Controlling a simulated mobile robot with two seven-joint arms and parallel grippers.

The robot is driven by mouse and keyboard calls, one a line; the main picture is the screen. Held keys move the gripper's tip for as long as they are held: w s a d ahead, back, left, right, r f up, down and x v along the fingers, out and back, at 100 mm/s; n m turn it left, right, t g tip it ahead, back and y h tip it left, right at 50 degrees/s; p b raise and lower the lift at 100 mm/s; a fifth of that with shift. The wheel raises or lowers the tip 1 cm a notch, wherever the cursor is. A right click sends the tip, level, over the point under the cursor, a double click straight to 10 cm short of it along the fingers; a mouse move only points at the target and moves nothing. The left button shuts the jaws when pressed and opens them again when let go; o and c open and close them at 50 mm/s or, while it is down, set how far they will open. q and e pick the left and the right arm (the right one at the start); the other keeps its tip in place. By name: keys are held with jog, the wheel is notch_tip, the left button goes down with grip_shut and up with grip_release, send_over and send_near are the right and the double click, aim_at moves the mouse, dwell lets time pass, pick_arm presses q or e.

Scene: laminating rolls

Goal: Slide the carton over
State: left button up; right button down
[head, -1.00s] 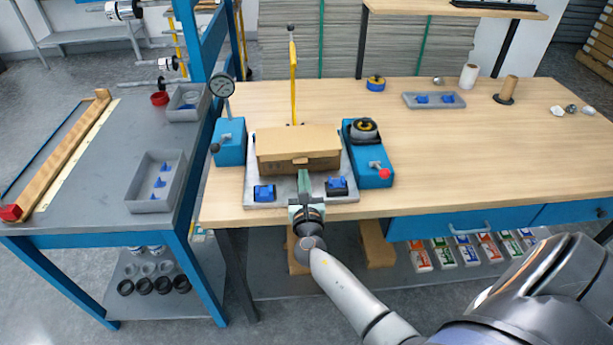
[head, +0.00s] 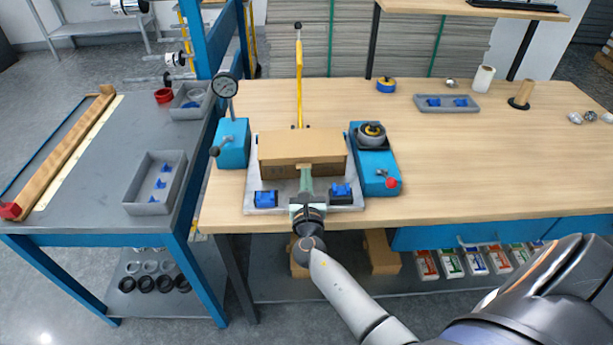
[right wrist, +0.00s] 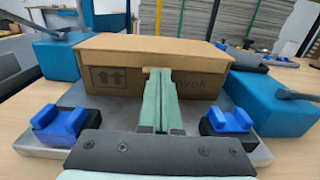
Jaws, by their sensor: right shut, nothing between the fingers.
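The carton (head: 300,147) is a closed brown cardboard box on a grey metal plate (head: 232,199) on the wooden bench. It also shows in the right wrist view (right wrist: 125,77), with printed arrows on its front face. My right gripper (head: 306,172) is shut and empty, with its green fingers at the middle of the carton's front. In the right wrist view the fingertips (right wrist: 160,74) meet the carton's front face near its top edge and look to be touching it. My left gripper is not in view.
Blue blocks (head: 265,199) sit at the plate's front corners. Blue housings (head: 232,142) with levers flank the plate, and a yellow post (head: 299,80) stands behind the carton. A grey tray (head: 446,105) lies at the back right. The bench's right side is mostly clear.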

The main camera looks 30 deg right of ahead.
aim_at(302, 154)
jog(key=shift+b+x, duration=0.35)
jog(key=shift+x, duration=1.25)
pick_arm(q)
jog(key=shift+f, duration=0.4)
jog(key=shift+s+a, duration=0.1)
pick_arm(e)
jog(key=shift+s, duration=0.15)
